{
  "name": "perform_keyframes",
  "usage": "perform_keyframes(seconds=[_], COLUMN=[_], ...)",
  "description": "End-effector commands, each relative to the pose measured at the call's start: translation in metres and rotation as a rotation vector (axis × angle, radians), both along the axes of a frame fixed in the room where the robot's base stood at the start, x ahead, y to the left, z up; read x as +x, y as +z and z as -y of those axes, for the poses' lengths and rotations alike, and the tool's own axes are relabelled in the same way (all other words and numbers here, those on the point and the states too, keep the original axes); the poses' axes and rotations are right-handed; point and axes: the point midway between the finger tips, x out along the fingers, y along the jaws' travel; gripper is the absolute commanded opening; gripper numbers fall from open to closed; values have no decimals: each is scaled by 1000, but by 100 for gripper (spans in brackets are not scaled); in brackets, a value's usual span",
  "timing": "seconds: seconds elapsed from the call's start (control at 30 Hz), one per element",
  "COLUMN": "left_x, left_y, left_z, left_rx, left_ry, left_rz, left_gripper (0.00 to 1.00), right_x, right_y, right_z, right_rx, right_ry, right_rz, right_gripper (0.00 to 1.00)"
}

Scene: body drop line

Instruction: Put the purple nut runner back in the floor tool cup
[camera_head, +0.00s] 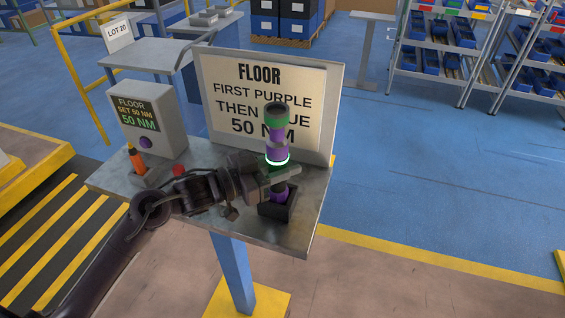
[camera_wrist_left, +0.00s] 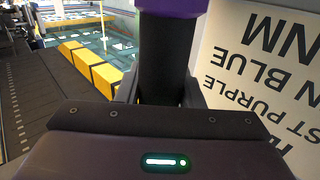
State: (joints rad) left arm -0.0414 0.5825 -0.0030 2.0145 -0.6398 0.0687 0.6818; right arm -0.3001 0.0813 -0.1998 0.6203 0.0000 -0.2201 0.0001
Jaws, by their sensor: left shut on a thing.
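The purple nut runner (camera_head: 277,152) stands upright in the head view, with a dark top, green bands and a lit ring. My left gripper (camera_head: 284,179) is shut around its body. The black floor tool cup (camera_head: 277,210) sits on the metal stand's front right part. The runner's lower purple end is at the cup's mouth; how deep it goes is hidden. In the left wrist view the nut runner (camera_wrist_left: 168,55) shows as a dark shaft with a purple part above, between the jaws. My right gripper is out of view.
A sign (camera_head: 262,95) stands close behind the runner. A grey box (camera_head: 148,122) reading 50 NM, an orange-handled tool (camera_head: 136,158) in a holder and a red button (camera_head: 180,170) are on the left. The floor right of the stand is clear.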

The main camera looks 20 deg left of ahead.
Motion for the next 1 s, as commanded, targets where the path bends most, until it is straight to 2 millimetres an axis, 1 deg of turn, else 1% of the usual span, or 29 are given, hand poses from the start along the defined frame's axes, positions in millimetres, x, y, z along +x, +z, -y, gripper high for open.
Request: perform_keyframes(seconds=[0.03, 1.0], left_x=[0, 0], left_y=[1, -16], left_z=[0, 0], left_rx=[-2, -2], left_ry=[0, 0], left_rz=[6, 6], left_gripper=[0, 0], right_x=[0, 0], right_y=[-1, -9], right_z=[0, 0], right_rx=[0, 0], right_ry=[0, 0], right_rz=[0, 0], right_gripper=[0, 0])
